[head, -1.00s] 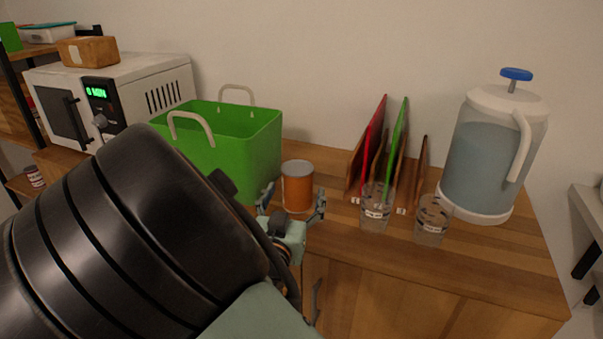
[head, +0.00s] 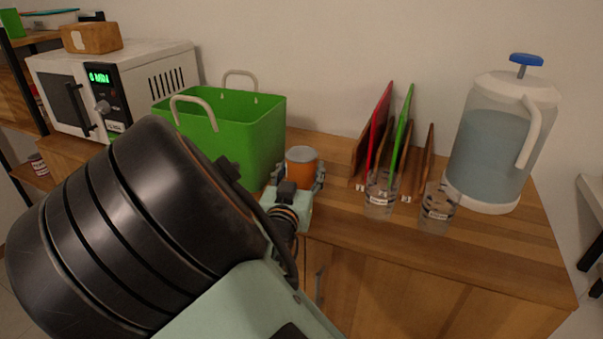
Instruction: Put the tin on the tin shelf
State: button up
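An orange tin (head: 301,173) with a grey lid stands upright on the wooden counter, just right of the green basket. My gripper (head: 298,180) is at the tin, with a finger on either side of it. The gripper's body hides the lower front of the tin. I cannot tell whether the fingers touch the tin or stand slightly apart from it. At the far left, a small labelled container (head: 38,164) sits on a low shelf (head: 32,178), partly cut off by my arm and the shelf post.
The green basket (head: 235,135) and a white microwave (head: 120,85) stand left of the tin. To the right are a rack with upright boards (head: 402,135), two glasses (head: 380,195) and a large water jug (head: 500,140). The counter's front right (head: 500,245) is clear.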

jog(key=c, duration=0.5)
jog(key=shift+c, duration=0.8)
jog(key=shift+r, duration=0.15)
